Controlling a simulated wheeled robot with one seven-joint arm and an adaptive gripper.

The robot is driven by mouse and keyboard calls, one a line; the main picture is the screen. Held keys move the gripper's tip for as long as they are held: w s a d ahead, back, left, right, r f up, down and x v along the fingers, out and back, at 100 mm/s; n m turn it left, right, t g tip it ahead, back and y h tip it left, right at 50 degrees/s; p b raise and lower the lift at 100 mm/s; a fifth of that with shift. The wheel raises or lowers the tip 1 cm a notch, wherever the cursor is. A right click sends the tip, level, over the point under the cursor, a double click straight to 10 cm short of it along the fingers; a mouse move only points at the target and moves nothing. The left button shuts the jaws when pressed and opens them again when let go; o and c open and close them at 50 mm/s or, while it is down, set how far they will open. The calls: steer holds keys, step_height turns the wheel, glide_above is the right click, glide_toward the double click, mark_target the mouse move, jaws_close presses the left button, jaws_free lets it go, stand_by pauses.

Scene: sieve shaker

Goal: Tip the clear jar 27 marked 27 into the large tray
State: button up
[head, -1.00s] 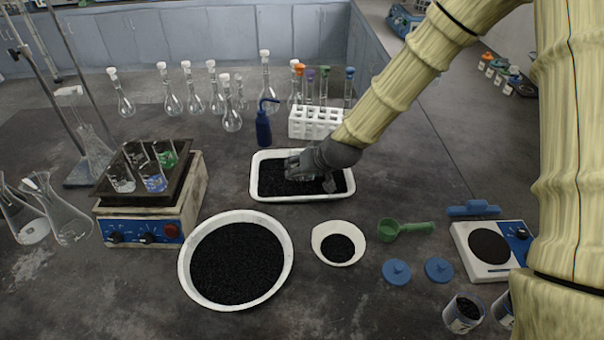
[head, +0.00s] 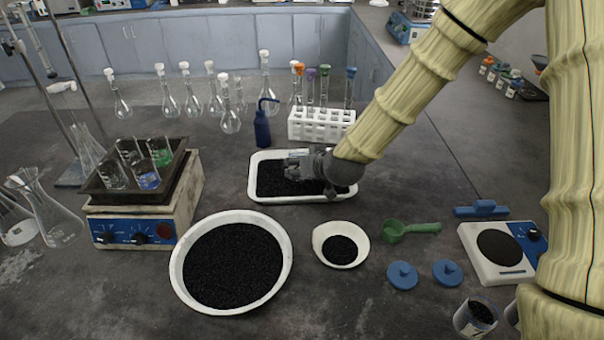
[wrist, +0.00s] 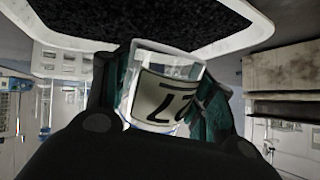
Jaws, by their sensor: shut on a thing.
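The clear jar (wrist: 150,60) has a pale label with dark digits that read as 27, rotated in the wrist view. My gripper (wrist: 162,85) is shut on the jar, one dark finger on each side. In the head view my gripper (head: 305,166) is over the white rectangular tray (head: 300,199), which holds black granules. The jar is mostly hidden there. The tray also fills the top of the wrist view (wrist: 225,45). The jar looks turned over, and the part I see looks clear. I cannot see its mouth or any granules falling.
A round white basin (head: 180,285) and a small white bowl (head: 341,262), both with black granules, stand in front of the tray. A white tube rack (head: 320,133) and blue wash bottle (head: 262,130) stand close behind. A hot plate (head: 140,228) is left, a balance (head: 485,265) right.

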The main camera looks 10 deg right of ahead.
steer(key=shift+w+f+n+t+b, duration=0.3)
steer(key=shift+t+b, duration=0.4)
steer(key=shift+b, duration=1.1)
steer(key=shift+r, duration=0.15)
steer(key=shift+b, duration=0.3)
steer(key=shift+f+t+b, duration=0.25)
steer(key=shift+t+b, duration=0.05)
steer(key=shift+b, duration=0.15)
steer(key=shift+w+d+t+b, duration=0.1)
steer(key=shift+t+b, duration=0.2)
steer(key=shift+b, duration=0.45)
steer(key=t+b, duration=0.1)
steer(key=b, duration=0.2)
steer(key=w+n+t+b, duration=0.1)
steer(key=b, duration=0.2)
steer(key=shift+d+t, duration=0.1)
steer(key=shift+t, duration=0.2)
